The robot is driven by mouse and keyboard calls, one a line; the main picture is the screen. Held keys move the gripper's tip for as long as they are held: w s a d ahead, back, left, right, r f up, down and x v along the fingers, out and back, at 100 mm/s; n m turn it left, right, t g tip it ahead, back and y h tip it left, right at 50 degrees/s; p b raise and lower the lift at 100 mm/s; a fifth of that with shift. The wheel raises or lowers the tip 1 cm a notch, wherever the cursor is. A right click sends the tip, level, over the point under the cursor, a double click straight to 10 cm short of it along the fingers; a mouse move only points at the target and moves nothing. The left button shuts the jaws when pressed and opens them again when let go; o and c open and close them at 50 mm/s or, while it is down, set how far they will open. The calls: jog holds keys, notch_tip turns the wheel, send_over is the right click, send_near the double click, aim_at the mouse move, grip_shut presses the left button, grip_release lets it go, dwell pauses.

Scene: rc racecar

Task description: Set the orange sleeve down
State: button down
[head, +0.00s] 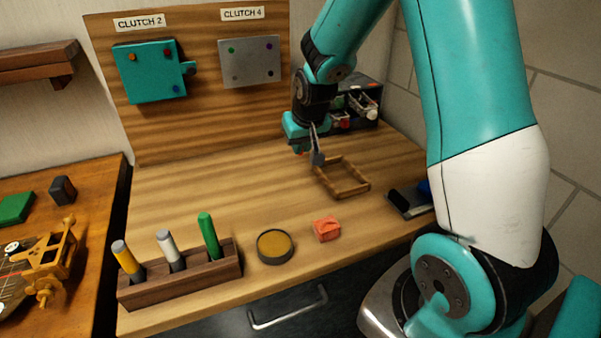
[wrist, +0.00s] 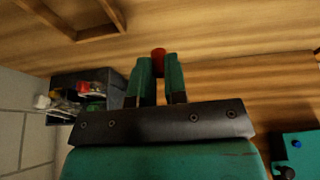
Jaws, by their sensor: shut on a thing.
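My gripper (head: 306,150) is over the wooden workbench, just left of the small wooden frame. In the wrist view its two teal fingers (wrist: 158,68) are closed on a small rounded piece, which I take as the orange sleeve (wrist: 158,55). It looks red there, and only its end shows between the fingertips. In the head view the piece is too small and hidden to make out clearly. I cannot tell whether it touches the bench.
The square wooden frame (head: 343,194) lies beside my gripper. A dark bin (head: 372,108) with parts stands behind. An orange-red block (head: 326,229), a round tin (head: 275,246) and a pen rack (head: 180,280) line the front. The bench's left middle is clear.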

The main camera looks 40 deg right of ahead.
aim_at(299, 182)
notch_tip(299, 182, down, 9)
jog(key=shift+f, duration=0.1)
dwell(0.3)
jog(key=shift+f, duration=0.25)
jog(key=c, duration=1.2)
grip_release()
jog(key=shift+r, duration=0.1)
jog(key=shift+o, duration=0.2)
jog(key=shift+r, duration=0.15)
